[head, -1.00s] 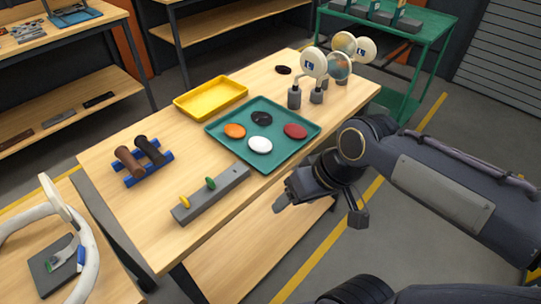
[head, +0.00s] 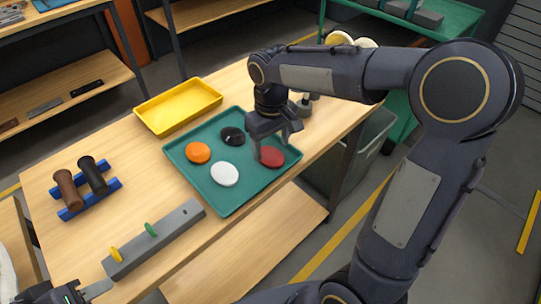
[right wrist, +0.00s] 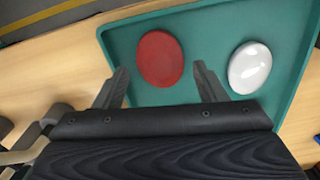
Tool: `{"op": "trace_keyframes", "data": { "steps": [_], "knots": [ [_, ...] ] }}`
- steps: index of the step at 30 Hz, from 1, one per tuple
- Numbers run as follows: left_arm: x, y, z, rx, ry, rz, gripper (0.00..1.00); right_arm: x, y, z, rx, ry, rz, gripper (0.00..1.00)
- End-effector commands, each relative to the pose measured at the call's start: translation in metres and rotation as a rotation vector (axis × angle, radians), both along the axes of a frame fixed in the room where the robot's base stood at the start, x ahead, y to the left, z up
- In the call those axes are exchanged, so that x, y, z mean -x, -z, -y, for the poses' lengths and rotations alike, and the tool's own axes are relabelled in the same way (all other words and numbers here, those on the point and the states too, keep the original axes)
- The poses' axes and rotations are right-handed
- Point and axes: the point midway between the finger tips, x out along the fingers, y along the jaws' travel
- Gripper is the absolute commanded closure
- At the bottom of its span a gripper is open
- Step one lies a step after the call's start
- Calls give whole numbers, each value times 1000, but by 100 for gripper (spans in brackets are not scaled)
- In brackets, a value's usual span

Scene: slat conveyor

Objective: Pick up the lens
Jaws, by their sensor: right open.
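A green tray (head: 228,207) on the table holds smooth oval lens-like pieces: red (head: 273,157), white (head: 225,174), orange (head: 198,153) and black (head: 232,136). My right gripper (head: 273,143) is open and empty above the tray's right side, close to the red piece. In the right wrist view the red piece (right wrist: 160,59) shows ahead of and between the open fingers (right wrist: 164,86); the white piece (right wrist: 249,68) lies to the right. Contact with the red piece cannot be told. My left gripper (head: 80,292) is partly visible at the bottom left, its jaws unclear.
A yellow tray (head: 178,107) stands behind the green one. A grey bar (head: 165,240) holds a yellow and a green disc. Dark and brown rollers (head: 66,188) rest on blue supports at the left. My right arm hides most of the round stands at the back.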

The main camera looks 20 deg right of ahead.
Motion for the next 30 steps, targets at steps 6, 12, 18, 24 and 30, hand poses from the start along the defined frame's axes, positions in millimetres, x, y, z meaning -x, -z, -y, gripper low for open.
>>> {"op": "trace_keyframes", "data": {
  "steps": [6,12,18,24,30],
  "knots": [
    [0,1,0,0,0,0,64,1,27,0,0,3,-3,35],
    [0,1,0,0,0,0,64,1,29,0,-1,3,0,35],
    [0,1,0,0,0,0,64,1,28,0,-1,2,0,53],
    [0,1,0,0,0,0,64,1,28,0,-1,2,1,69],
    [0,0,0,0,0,0,64,1,26,0,-1,2,1,69]
  ]
}}
